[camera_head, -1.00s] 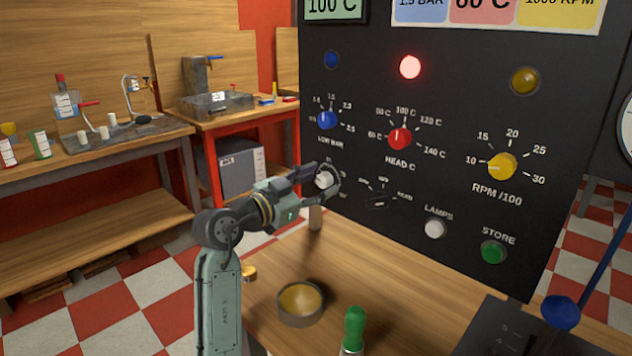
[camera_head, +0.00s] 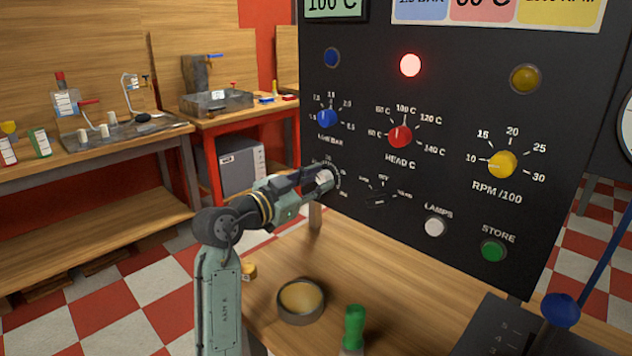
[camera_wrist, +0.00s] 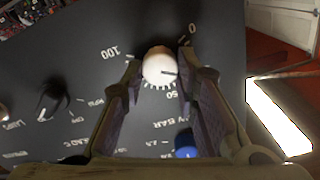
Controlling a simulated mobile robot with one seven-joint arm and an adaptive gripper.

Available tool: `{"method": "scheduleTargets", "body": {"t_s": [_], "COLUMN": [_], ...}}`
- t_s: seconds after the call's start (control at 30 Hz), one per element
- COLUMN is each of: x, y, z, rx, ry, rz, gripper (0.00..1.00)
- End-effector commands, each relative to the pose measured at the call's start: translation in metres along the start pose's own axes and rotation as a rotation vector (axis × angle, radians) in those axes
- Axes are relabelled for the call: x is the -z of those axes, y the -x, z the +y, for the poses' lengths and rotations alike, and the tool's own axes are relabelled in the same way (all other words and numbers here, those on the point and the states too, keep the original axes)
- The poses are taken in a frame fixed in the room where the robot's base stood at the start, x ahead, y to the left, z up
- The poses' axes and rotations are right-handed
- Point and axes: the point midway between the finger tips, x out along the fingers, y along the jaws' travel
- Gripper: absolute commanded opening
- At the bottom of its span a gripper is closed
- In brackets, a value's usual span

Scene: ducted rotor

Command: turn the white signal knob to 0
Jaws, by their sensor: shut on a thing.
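The white signal knob (camera_head: 324,179) sits low on the left of the dark panel. In the wrist view the knob (camera_wrist: 159,66) is between my two fingers, with marks 0, 50 and 100 around it. A short dark line on the knob points right in that view, between 50 and 0. My gripper (camera_head: 322,178) is shut on the knob, with a finger on each side; it also shows in the wrist view (camera_wrist: 159,60). The fingers hide part of the dial in the head view.
The blue knob (camera_head: 327,120) is above the white one, and a black selector (camera_head: 379,200) is to its right. The red knob (camera_head: 400,136) and yellow knob (camera_head: 502,165) are farther right. A round dish (camera_head: 300,301) and green-handled tool (camera_head: 354,326) are on the bench below.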

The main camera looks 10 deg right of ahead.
Motion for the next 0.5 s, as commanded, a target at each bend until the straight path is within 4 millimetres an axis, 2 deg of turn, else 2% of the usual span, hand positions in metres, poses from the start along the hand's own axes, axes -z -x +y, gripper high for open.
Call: {"method": "scheduleTargets", "body": {"t_s": [0.27,0.5], "x": [0.0005,0.0015], "y": [-0.0002,-0.0003], "z": [-0.0001,-0.0008], "rx": [-0.001,-0.001], "ry": [0.085,0.268], "rz": [0.000,0.000], "gripper": [0.00,0.00]}}
